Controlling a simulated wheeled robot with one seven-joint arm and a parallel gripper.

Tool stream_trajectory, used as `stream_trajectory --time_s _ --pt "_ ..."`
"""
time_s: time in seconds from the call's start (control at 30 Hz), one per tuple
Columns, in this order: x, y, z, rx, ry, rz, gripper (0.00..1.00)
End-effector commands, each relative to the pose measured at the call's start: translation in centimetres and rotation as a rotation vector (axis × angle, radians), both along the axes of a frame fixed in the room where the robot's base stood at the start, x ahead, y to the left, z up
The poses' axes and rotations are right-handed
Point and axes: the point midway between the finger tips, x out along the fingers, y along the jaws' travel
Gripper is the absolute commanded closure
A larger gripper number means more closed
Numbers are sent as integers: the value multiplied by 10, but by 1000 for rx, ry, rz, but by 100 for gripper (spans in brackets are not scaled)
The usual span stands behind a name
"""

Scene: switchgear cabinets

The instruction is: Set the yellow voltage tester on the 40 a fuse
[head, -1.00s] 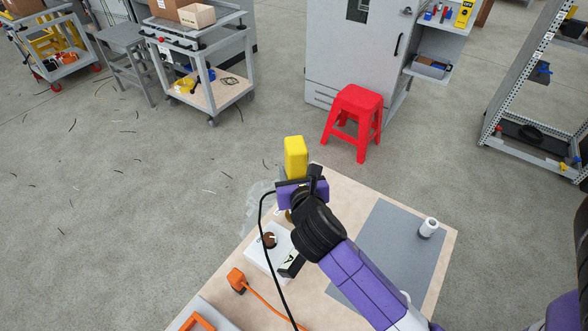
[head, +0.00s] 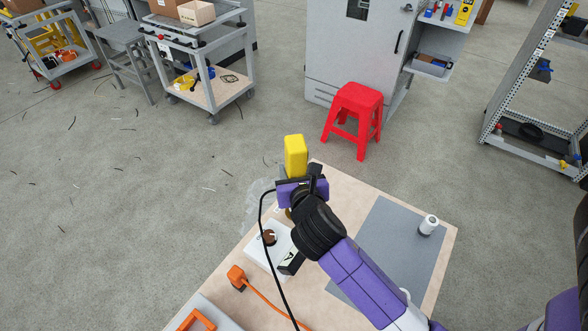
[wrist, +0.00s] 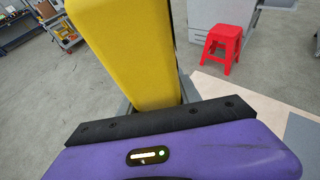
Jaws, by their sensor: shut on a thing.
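The yellow voltage tester (head: 296,156) is a tall yellow block with a grey lower part. It is upright in my gripper (head: 299,181), which is shut on it at the far left corner of the workbench. The tester also fills the upper left of the wrist view (wrist: 130,50), above the black edge of my gripper (wrist: 160,120). Its lower end is hidden. A small white cylinder (head: 429,225), possibly a fuse, stands on a grey mat (head: 385,235) to the right. No 40 A marking is readable, so I cannot tell which thing is that fuse.
A white box (head: 262,257) with a brown round part lies below my gripper. An orange plug (head: 236,276) with a cable and an orange handle (head: 197,319) are nearer. A red stool (head: 354,110) stands beyond the workbench (head: 440,270). The grey mat is mostly clear.

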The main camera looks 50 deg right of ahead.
Motion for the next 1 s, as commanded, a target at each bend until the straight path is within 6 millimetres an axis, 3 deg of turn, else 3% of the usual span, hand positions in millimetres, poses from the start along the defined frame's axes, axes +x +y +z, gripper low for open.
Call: stream_trajectory --time_s 1.0 --pt "0 0 -7 -1 -1 0 100"
